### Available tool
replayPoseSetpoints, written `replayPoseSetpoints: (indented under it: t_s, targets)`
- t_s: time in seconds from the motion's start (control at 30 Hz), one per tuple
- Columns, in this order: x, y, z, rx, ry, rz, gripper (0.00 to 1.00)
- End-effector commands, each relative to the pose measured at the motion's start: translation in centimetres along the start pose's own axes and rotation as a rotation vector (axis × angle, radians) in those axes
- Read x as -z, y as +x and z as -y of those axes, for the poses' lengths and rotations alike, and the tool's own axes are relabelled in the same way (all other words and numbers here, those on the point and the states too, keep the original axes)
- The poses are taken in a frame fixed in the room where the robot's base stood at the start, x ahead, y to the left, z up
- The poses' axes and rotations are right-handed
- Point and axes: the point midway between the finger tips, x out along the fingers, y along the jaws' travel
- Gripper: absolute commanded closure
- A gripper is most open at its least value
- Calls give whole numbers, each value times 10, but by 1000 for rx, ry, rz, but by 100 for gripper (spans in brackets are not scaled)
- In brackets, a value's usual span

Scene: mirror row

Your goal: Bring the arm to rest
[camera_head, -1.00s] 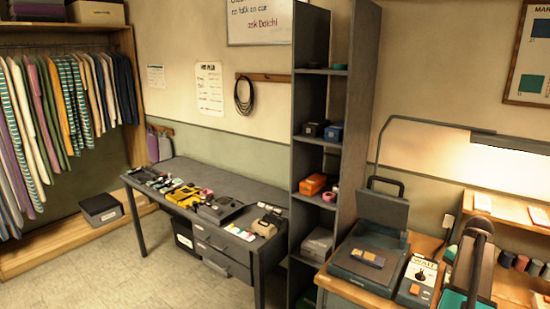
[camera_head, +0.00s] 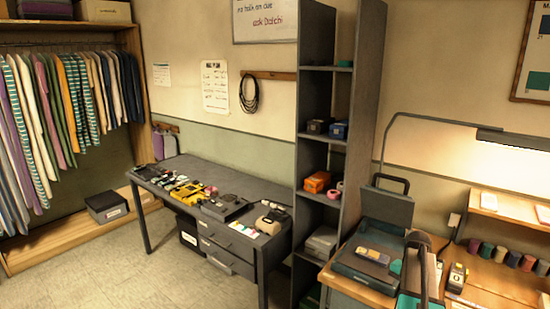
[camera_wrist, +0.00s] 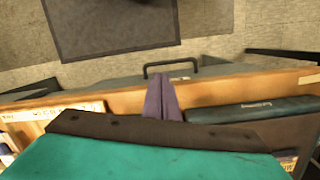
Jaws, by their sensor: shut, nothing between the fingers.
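My arm (camera_head: 424,268) stands in front of the wooden bench (camera_head: 487,291) at the lower right of the head view. It hides part of the bench top. In the wrist view my gripper (camera_wrist: 162,80) shows as two narrow purplish fingers, shut together with nothing between them. They point away over a teal surface in the foreground. Beyond the fingers are a wooden edge (camera_wrist: 226,92) and a black handle (camera_wrist: 172,64). I cannot tell from this view whether the fingers touch anything.
A dark press (camera_head: 364,277) with a raised lid stands left of my arm. A tall grey shelf (camera_head: 315,90) rises behind it. Several coloured jars (camera_head: 500,256) and a lamp (camera_head: 515,140) are at the right. A dark table (camera_head: 220,172) with small items stands left. Floor (camera_head: 100,270) is clear.

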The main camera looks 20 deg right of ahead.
Motion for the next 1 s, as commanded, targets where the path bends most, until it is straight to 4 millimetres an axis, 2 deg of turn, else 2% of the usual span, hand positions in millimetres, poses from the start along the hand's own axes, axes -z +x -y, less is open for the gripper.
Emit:
replayPoseSetpoints:
  t_s: [0.03,0.2,0.5,0.77,1.0]
  targets:
    - [-16,18,14,-14,-29,18,100]
    - [-64,70,49,-58,-116,69,100]
    - [-157,160,87,-141,-277,144,100]
    - [-238,232,95,-212,-426,196,100]
    - [-309,291,82,-277,-568,237,100]
